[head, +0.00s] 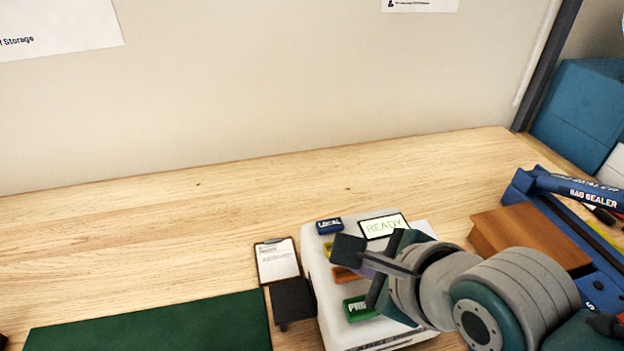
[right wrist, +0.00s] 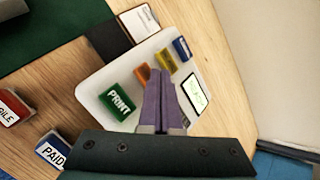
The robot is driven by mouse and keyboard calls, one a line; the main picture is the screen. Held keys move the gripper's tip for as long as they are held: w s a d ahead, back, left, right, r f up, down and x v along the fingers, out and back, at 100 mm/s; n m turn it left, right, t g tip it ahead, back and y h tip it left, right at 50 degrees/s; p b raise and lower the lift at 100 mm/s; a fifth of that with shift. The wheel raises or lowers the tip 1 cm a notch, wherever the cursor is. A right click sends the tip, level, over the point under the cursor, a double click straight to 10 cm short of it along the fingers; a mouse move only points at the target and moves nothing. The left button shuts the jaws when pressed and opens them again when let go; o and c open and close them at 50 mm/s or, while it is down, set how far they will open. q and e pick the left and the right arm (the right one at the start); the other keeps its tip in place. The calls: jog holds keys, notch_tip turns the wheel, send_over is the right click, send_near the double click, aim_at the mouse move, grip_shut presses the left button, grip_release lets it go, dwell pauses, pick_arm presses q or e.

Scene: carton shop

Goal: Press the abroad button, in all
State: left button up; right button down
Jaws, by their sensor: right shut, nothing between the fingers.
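A white machine (head: 312,262) stands on the bench; it also shows in the right wrist view (right wrist: 88,91). Its display (head: 384,226) reads READY. It bears a blue LOCAL button (head: 329,226), a yellow button (right wrist: 165,63), an orange button (right wrist: 143,73) and a green PRINT button (right wrist: 119,101). I cannot read the yellow and orange labels, so I cannot tell which is abroad. My right gripper (right wrist: 160,80) is shut and empty over the machine, its tips near the orange and yellow buttons. I cannot tell whether it touches one. In the head view my right gripper partly hides both. My left gripper is not in view.
A clipboard (head: 277,262) and a dark block (head: 292,302) lie left of the machine, beside a green mat (head: 150,325). A brown block (head: 530,235) and a blue bag sealer (head: 580,192) stand right. PAID (right wrist: 52,151) and red (right wrist: 14,107) stamps show. The back bench is clear.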

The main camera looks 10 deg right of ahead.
aim_at(354, 282)
jog(key=shift+f, duration=0.2)
dwell(0.5)
jog(key=shift+f+b, duration=0.3)
jog(key=shift+f, duration=0.05)
jog(key=shift+r, duration=0.1)
dwell(0.3)
jog(key=shift+r, duration=0.15)
jog(key=shift+r+p, duration=0.7)
jog(key=shift+p, duration=0.4)
jog(key=shift+r+p, duration=0.5)
jog(key=shift+p, duration=0.05)
notch_tip(354, 282, up, 4)
jog(key=p, duration=0.4)
